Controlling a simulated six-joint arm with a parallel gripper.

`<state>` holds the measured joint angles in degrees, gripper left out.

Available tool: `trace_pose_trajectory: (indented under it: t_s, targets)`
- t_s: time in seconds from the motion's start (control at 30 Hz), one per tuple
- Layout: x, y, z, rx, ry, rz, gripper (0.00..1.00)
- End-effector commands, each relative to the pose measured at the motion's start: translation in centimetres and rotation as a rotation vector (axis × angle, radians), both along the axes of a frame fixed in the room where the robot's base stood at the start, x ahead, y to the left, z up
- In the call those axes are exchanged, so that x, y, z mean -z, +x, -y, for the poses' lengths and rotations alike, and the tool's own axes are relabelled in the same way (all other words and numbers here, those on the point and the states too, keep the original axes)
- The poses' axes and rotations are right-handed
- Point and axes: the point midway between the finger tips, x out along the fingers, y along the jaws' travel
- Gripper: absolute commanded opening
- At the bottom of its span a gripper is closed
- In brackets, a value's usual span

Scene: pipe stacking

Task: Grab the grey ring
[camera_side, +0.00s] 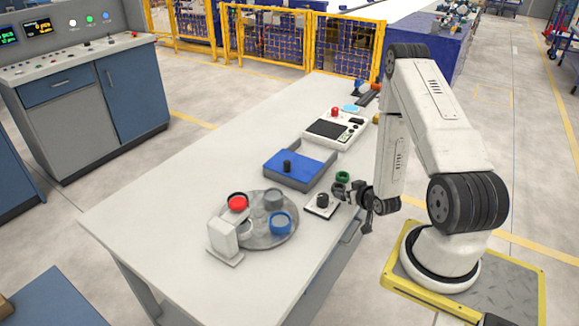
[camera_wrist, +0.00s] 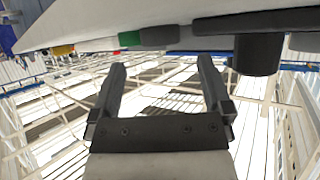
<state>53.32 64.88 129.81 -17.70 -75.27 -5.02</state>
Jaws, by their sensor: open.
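A grey ring (camera_side: 274,198) sits on the round grey disc (camera_side: 262,239) on the table, between a red-topped ring (camera_side: 237,203) and a blue ring (camera_side: 281,222). A green ring (camera_side: 343,176) stands near the table's right edge. A dark grey piece (camera_side: 339,188) is close to it; I cannot tell if it is a ring. My gripper (camera_side: 363,197) is at that edge, right of these pieces and apart from the disc. In the wrist view my gripper (camera_wrist: 161,72) is open, with nothing between its fingers. The green ring (camera_wrist: 130,38) and a grey piece (camera_wrist: 160,36) show beyond them.
A black peg on a small plate (camera_side: 321,205) stands left of my gripper. A blue tray (camera_side: 299,167) holds a dark peg. A white block (camera_side: 222,238) stands at the disc's left edge. A control box (camera_side: 334,130) lies farther back. The table's left side is clear.

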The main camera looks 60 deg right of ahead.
Motion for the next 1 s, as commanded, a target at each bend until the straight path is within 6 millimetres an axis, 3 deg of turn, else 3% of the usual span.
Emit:
trace_pose_trajectory:
  t_s: [0.43,1.0]
  targets:
    - [2.0,3.1,2.0,0.000,0.000,0.000,1.00]
    - [2.2,3.4,2.2,0.000,0.001,0.000,1.00]
